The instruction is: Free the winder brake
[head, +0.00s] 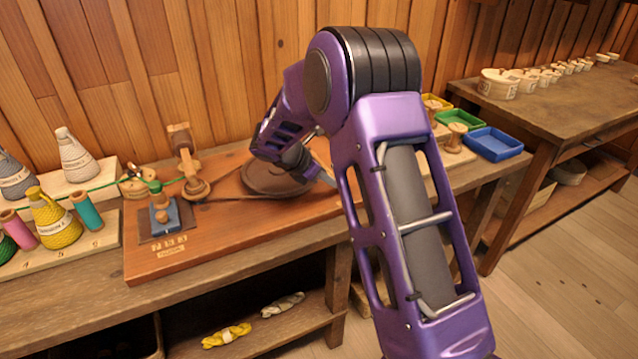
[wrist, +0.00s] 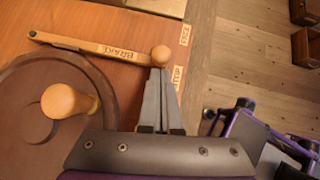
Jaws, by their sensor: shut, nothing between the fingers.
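The brake lever (wrist: 95,48) is a wooden bar labelled BRAKE, with a round wooden knob (wrist: 160,55) at its right end in the wrist view. My gripper (wrist: 160,72) is shut and empty, its fingertips right at the knob's near side; I cannot tell whether they touch it. Two small labels, an upper one (wrist: 185,35) and a lower one (wrist: 177,76), lie right of the knob and are hard to read. The winder's dark round wheel (wrist: 25,125) with a wooden handle knob (wrist: 62,101) is left of my gripper. In the head view my arm hides the lever.
The winder's reddish board (head: 235,232) lies on the bench, with a blue block (head: 165,216) and wooden post at its left. Yarn cones (head: 54,222) stand farther left. Green (head: 460,119) and blue trays (head: 493,144) are at the right, beyond my arm.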

